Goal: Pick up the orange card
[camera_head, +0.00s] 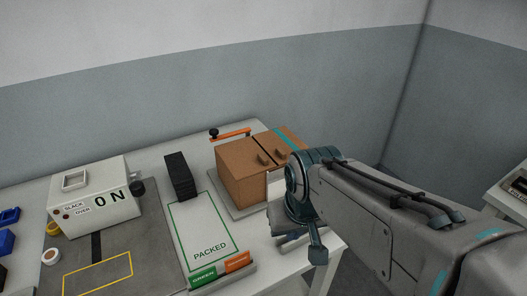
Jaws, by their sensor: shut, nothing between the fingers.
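An orange card (237,262) with small lettering stands in a low holder at the table's front edge, just right of a green card (203,276). My gripper (317,256) hangs at the end of my arm, to the right of the orange card and apart from it, near the table's right edge. It is shut and empty. Its fingers are small and partly hidden by my wrist, so their exact shape is hard to make out.
A white panel marked PACKED (209,246) lies behind the cards. A brown box (241,177) stands behind my wrist, with a black block (181,176) to its left. A white ON box (90,197) stands further left. An orange bar (231,134) is at the back.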

